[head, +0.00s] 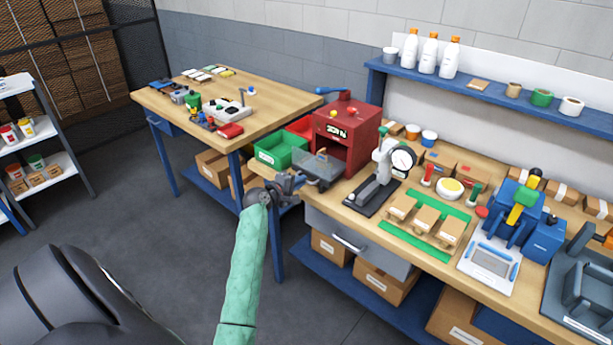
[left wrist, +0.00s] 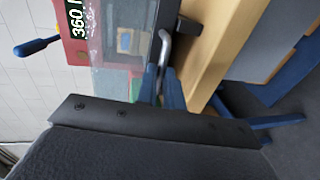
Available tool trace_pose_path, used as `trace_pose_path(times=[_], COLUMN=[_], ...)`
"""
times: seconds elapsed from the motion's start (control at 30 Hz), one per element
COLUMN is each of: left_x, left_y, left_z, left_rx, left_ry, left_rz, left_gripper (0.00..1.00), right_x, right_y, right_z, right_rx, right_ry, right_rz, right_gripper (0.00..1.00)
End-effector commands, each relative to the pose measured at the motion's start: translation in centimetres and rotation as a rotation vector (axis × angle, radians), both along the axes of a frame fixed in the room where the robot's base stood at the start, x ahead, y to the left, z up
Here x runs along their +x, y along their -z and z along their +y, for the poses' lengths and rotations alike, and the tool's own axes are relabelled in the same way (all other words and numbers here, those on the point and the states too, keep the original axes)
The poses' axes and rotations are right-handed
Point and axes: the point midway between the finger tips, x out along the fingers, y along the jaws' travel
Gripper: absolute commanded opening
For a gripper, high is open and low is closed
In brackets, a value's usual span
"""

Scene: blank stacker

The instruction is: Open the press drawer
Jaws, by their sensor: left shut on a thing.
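The red press (head: 352,122) stands on the wooden workbench. Its grey drawer with clear walls (head: 321,169) sticks out from the press front toward the bench's front-left edge. My left gripper (head: 290,183) is at the outer end of this drawer. In the left wrist view, its blue fingertips (left wrist: 164,88) are shut on the bent metal drawer handle (left wrist: 164,45). The red press also shows at the top left of that view (left wrist: 72,20). The fingers hide part of the handle. My right gripper is not in view.
Green bin (head: 282,149) stands left of the drawer. A dial gauge on a stand (head: 402,160) is close to its right. A bench drawer with a metal handle (head: 349,243) lies below. Open floor (head: 130,210) is at the left.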

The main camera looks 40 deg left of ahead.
Motion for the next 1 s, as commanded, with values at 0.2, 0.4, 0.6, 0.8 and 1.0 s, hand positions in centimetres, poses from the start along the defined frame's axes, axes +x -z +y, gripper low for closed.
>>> trace_pose_path(times=[0.2,0.4,0.6,0.8,1.0], left_x=[-0.5,-0.5,-0.5,-0.6,-2.1], left_y=[0.1,0.1,0.1,0.0,-0.1], left_z=[0.0,0.0,0.0,0.0,0.2], left_rx=[-0.001,-0.001,-0.001,-0.001,0.001], left_ry=[0.001,0.001,0.001,0.000,-0.001], left_rz=[0.002,0.001,0.000,0.000,-0.001], left_gripper=[0.00,0.11,0.31,0.31,0.31], right_x=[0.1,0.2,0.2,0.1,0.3], right_y=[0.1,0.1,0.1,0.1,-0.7], right_z=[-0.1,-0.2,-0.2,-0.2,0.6], right_rx=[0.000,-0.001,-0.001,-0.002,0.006], right_ry=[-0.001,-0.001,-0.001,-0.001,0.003], right_rz=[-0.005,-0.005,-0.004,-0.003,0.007], right_gripper=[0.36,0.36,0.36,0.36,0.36])
